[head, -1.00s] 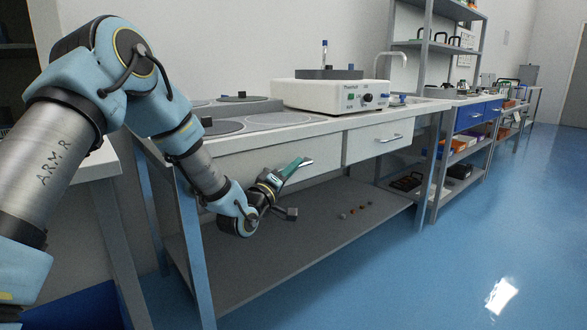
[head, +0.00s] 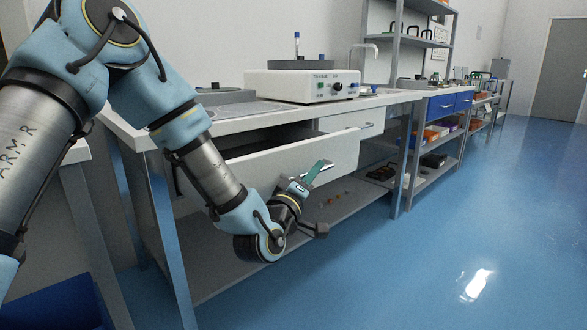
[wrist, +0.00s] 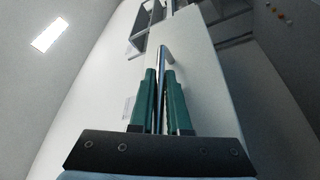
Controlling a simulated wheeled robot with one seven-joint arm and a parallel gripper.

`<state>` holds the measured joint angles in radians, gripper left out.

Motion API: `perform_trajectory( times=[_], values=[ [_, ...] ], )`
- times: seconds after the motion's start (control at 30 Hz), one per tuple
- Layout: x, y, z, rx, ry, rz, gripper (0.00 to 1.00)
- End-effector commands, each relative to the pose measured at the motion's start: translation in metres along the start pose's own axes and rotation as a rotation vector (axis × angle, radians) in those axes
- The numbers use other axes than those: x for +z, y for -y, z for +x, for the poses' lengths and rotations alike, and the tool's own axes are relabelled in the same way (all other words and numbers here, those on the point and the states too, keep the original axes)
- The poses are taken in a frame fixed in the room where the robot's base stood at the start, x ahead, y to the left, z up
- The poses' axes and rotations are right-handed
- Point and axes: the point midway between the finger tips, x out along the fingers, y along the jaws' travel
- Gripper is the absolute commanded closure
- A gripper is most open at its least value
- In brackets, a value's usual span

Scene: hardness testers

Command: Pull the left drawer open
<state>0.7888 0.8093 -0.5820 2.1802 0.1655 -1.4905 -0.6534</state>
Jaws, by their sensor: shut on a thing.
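The left drawer (head: 275,170) has a white front and stands pulled out from under the worktop, with a dark gap showing behind its front. Its bar handle (head: 318,172) is at my gripper (head: 314,174). In the wrist view the green fingers of my gripper (wrist: 160,90) are shut on the metal handle (wrist: 163,60), with the white drawer front (wrist: 200,80) behind them. The inside of the drawer is mostly hidden by my arm and the front panel.
The right drawer (head: 345,122) is closed, with its own handle (head: 366,125). A white machine (head: 300,86) stands on the worktop (head: 235,124). Below is a grey shelf (head: 225,270) with small pieces on it. The blue floor (head: 430,250) in front is clear.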

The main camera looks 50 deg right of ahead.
Motion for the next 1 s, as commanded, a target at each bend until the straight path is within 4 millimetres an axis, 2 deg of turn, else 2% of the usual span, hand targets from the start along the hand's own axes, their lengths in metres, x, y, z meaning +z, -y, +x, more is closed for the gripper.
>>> perform_trajectory(
  times=[0.03,0.13,0.33,0.53,0.9,0.93,1.0],
  values=[
    [0.011,-0.004,-0.005,-0.001,0.005,-0.002,1.00],
    [0.025,-0.015,-0.010,0.000,0.004,-0.001,1.00],
    [0.044,-0.029,-0.018,-0.001,0.001,-0.001,1.00],
    [0.051,-0.035,-0.021,-0.003,0.000,0.000,1.00],
    [0.052,-0.036,-0.021,-0.003,-0.001,0.000,1.00],
    [0.052,-0.036,-0.021,-0.003,-0.001,0.000,0.84],
    [0.052,-0.036,-0.021,-0.003,-0.001,0.000,0.76]
  ],
)
